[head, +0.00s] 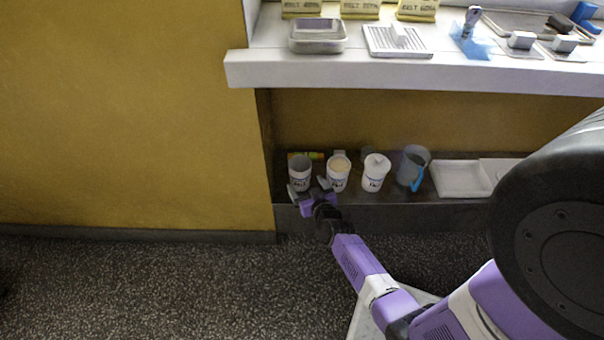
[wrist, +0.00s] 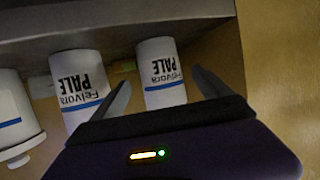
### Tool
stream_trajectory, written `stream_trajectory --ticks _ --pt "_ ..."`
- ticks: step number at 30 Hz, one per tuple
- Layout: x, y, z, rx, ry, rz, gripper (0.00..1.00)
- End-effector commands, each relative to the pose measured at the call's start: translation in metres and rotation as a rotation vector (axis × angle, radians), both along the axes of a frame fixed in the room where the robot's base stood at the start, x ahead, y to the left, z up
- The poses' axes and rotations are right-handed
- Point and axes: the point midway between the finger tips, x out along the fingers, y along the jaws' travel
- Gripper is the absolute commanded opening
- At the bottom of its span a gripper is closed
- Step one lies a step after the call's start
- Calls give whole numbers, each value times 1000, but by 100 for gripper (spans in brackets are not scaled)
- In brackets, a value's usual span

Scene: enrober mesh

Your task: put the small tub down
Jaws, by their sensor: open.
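A small white tub (head: 299,176) with dark lettering and a blue band stands upright on the low shelf, leftmost in its row. It looks open-topped, with a grey inside. My gripper (head: 308,190) is at the shelf's front edge, right at this tub. In the wrist view, which is upside down, the tub (wrist: 161,78) shows between my two spread fingers (wrist: 160,80), with a gap on each side. I cannot tell how deep the fingers reach around it. A similar tub (head: 337,180) with pale contents stands just right of it, close to one finger.
A lidded white tub (head: 374,178), a grey jug (head: 409,170) with a blue handle and a white tray (head: 460,179) stand further right on the shelf. The white counter (head: 290,68) overhangs above. A yellow wall (head: 130,110) closes the left side.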

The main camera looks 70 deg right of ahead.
Motion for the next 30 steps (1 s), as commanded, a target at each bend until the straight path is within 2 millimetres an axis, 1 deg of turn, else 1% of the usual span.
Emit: stream_trajectory --ticks 1,6,11,14,17,20,21,23,24,26,27,29,30 --pt "-8 8 9 0 3 1 88" --pt "-25 26 16 1 0 -1 88" --pt "-33 36 19 -1 -1 0 88" --pt "-36 50 21 -3 2 19 88" --pt "-42 82 26 -8 4 71 88" --pt "-54 130 42 -21 4 157 88" --pt "-60 152 50 -24 3 196 88" --pt "-70 182 66 -31 -1 255 88" --pt "-77 201 76 -35 -4 294 88" --pt "-89 228 95 -39 -9 352 88" --pt "-97 244 108 -41 -14 390 88" --pt "-110 268 129 -42 -20 448 88" --pt "-118 283 144 -42 -25 486 88"
